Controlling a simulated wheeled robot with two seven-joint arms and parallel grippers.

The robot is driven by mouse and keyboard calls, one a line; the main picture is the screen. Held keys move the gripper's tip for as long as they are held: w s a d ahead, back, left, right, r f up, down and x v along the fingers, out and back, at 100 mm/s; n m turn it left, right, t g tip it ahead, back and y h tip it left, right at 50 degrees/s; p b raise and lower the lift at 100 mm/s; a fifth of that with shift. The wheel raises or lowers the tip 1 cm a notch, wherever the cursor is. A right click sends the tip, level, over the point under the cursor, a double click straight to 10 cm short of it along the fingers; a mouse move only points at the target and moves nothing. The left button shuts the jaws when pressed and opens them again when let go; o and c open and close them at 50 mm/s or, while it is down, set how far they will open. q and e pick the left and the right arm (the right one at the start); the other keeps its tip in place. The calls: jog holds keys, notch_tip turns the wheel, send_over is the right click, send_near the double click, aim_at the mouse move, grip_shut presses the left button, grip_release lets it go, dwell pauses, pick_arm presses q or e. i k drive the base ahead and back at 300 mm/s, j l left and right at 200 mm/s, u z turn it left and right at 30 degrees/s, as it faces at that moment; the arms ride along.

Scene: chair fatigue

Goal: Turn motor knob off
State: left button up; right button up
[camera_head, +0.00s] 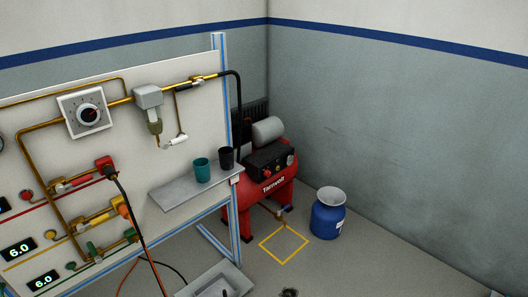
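A square white dial plate with a round black knob (88,114) is fixed to the upper part of the upright panel (118,150) at left. A red compressor with a motor (268,130) on top stands on the floor behind the panel's right edge. Its dark control box (268,162) carries a small red knob (290,160). I cannot tell from the picture which knob is the motor knob, nor its setting. Neither of my grippers can be made out.
A shelf (178,190) on the panel holds a teal cup (202,170) and a dark cup (226,157). A blue barrel (327,218) stands right of the compressor, near a yellow floor square (284,260). A grey tray (214,282) lies low.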

aim_at(267, 173)
jog(key=i+l, duration=0.3)
jog(key=i+l+u, duration=0.15)
jog(key=i+l, duration=0.45)
jog(key=l, duration=0.25)
jog(key=i+l+u, duration=0.1)
jog(key=i+l, duration=0.5)
jog(key=l, duration=0.25)
jog(key=i+l+u, duration=0.15)
jog(key=l, duration=0.3)
jog(key=i+l, duration=0.4)
jog(key=i+l+u, duration=0.1)
jog(key=i+l, duration=0.15)
jog(key=l, duration=0.25)
